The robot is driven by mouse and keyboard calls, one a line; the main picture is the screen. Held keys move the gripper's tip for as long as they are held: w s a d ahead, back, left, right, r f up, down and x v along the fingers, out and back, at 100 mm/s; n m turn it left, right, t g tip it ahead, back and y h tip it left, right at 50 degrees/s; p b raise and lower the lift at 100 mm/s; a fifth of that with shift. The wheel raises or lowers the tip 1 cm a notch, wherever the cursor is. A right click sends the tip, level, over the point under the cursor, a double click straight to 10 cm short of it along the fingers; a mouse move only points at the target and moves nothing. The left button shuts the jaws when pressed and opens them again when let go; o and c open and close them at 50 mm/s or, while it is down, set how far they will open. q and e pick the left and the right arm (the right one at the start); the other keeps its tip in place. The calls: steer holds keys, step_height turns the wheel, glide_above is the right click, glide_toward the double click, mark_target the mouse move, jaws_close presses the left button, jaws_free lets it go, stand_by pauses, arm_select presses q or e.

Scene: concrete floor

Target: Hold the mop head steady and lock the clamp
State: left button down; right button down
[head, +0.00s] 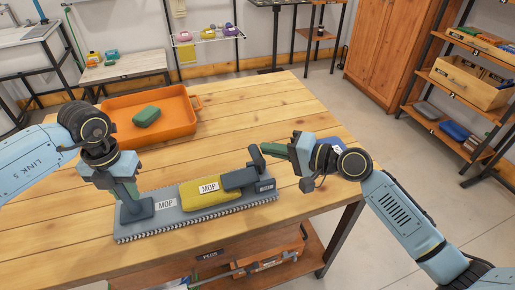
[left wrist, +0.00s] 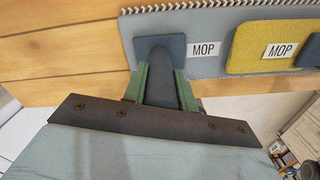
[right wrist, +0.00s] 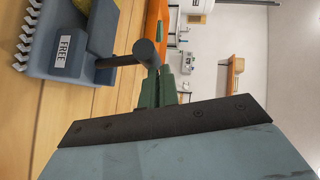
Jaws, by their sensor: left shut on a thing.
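The mop head is a grey plate (head: 190,222) with a toothed edge and a MOP label, lying on the wooden table. A yellow pad (head: 203,194), also labelled MOP, sits on it. At its right end is the dark blue-grey clamp (head: 240,178); its tag reads FREE in the right wrist view (right wrist: 65,45). A dark lever (right wrist: 122,60) with a round end sticks out from the clamp. My left gripper (head: 127,192) is shut on the dark post (left wrist: 160,92) at the plate's left end. My right gripper (head: 272,150) has its fingers close together, empty, at the lever's end.
An orange tray (head: 185,125) with a green block (head: 146,117) stands at the table's back left. A lower shelf (head: 215,270) holds a box and tools. Shelving (head: 465,100) and a wooden cabinet (head: 395,45) stand at the right.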

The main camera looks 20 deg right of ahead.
arm_select(q)
steer(key=shift+s+d, duration=0.1)
steer(key=shift+d, duration=0.1)
arm_select(e)
steer(key=shift+s+a, duration=0.1)
steer(key=shift+a, duration=0.2)
arm_select(q)
steer(key=shift+a, duration=0.15)
arm_select(e)
steer(key=s+d+r, duration=0.5)
steer(key=s+d, duration=0.2)
steer(key=d, duration=0.3)
steer(key=shift+d, duration=0.15)
arm_select(q)
steer(key=c, duration=1)
jaws_free()
steer(key=shift+c, duration=0.2)
